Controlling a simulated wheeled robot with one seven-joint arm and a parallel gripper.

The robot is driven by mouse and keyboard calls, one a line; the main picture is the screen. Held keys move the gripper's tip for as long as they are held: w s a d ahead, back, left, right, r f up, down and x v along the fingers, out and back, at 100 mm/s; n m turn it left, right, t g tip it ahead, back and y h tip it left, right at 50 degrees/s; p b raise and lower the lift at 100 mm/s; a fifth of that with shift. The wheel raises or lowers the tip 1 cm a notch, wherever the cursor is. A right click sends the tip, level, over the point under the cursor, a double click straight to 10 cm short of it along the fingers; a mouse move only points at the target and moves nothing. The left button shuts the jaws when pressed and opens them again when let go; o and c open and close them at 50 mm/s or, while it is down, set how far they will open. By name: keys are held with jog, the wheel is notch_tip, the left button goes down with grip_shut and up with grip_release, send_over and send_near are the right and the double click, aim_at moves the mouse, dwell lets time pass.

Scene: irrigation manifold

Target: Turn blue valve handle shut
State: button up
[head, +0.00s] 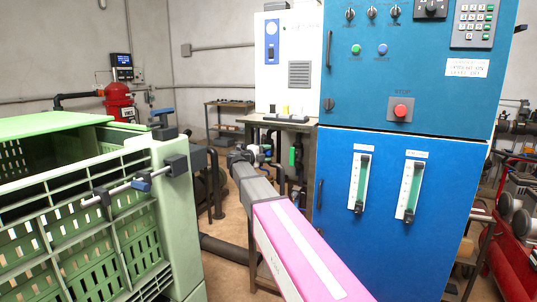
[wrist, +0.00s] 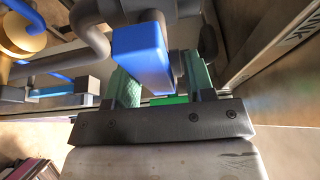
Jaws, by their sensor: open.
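In the wrist view a blue valve handle (wrist: 143,57) shows as a thick blue block on grey pipework. My gripper (wrist: 160,75) is open, with one green-padded finger on each side of the handle's near end. The left finger looks close to the handle; I cannot tell whether either finger touches it. In the head view my gripper (head: 243,157) is at the far end of my pink and grey arm, among dark pipes left of the blue cabinet. The handle is mostly hidden there.
The blue cabinet (head: 398,215) stands close on the right of my arm. Another blue handle (wrist: 62,89) lies left in the wrist view. A red tank (head: 118,103) stands behind.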

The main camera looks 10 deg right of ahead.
jog(key=v, duration=0.9)
jog(key=shift+a, duration=0.1)
jog(key=s+a+f+n+t+y, duration=0.15)
jog(key=s+f+n+y, duration=0.25)
jog(key=f+n+y, duration=0.75)
jog(key=s+a+f+n+t+y, duration=0.15)
jog(key=s+f+n+y, duration=0.25)
jog(key=f+n+y, duration=0.7)
jog(key=s+d+f+n+g+h, duration=0.2)
jog(key=s+d+f+g, duration=0.1)
jog(key=s, duration=0.4)
jog(key=s+d+f+n+g+h, duration=0.3)
jog(key=s+f+g, duration=0.2)
jog(key=s+f, duration=0.2)
jog(key=s+d+f+n+g+h, duration=0.2)
jog(key=s+d+f+g, duration=0.1)
jog(key=s, duration=0.5)
notch_tip(320, 180, down, 2)
jog(key=shift+s+d+f+g, duration=0.1)
jog(key=shift+s+d+g, duration=0.2)
jog(key=shift+g, duration=0.5)
